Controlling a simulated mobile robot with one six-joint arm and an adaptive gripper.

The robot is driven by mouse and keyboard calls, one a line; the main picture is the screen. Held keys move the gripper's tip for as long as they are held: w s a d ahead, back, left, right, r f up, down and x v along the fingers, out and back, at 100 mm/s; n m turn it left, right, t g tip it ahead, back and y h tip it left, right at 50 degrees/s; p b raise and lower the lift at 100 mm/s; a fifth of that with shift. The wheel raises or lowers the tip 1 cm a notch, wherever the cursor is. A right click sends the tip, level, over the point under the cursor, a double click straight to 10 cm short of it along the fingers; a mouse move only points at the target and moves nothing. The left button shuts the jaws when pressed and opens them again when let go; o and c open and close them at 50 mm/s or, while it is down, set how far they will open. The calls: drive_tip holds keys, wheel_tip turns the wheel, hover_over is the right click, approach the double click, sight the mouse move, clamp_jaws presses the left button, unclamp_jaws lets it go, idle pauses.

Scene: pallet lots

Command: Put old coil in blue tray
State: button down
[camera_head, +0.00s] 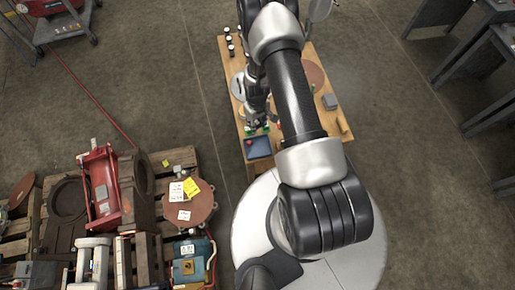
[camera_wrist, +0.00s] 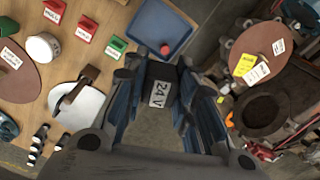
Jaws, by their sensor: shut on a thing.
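The blue tray (camera_head: 258,147) lies at the near left corner of the wooden table. It also shows in the wrist view (camera_wrist: 178,13), at the top, with a small red round thing (camera_wrist: 165,50) in it. My gripper (camera_wrist: 160,88) is shut on a dark block labelled 24 V, the coil (camera_wrist: 161,72), gripped between the two fingers. In the head view my gripper (camera_head: 257,122) is over the table, close beyond the tray, and the coil cannot be made out there. Whether the coil touches anything below is not clear.
Red and green labelled holders (camera_wrist: 87,29) stand beside the tray. A white cup (camera_wrist: 42,47), a white disc (camera_wrist: 80,107) and black-and-white bottles (camera_wrist: 38,141) are also on the table (camera_head: 226,50). A loaded pallet (camera_head: 180,157) stands on the floor to the left.

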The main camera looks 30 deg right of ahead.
wheel_tip(320, 180, down, 21)
drive_tip(key=b, duration=0.7)
drive_tip(key=shift+d+r, duration=0.15)
drive_tip(key=shift+r, duration=0.05)
drive_tip(key=shift+f, duration=0.1)
drive_tip(key=c, duration=1.3)
unclamp_jaws()
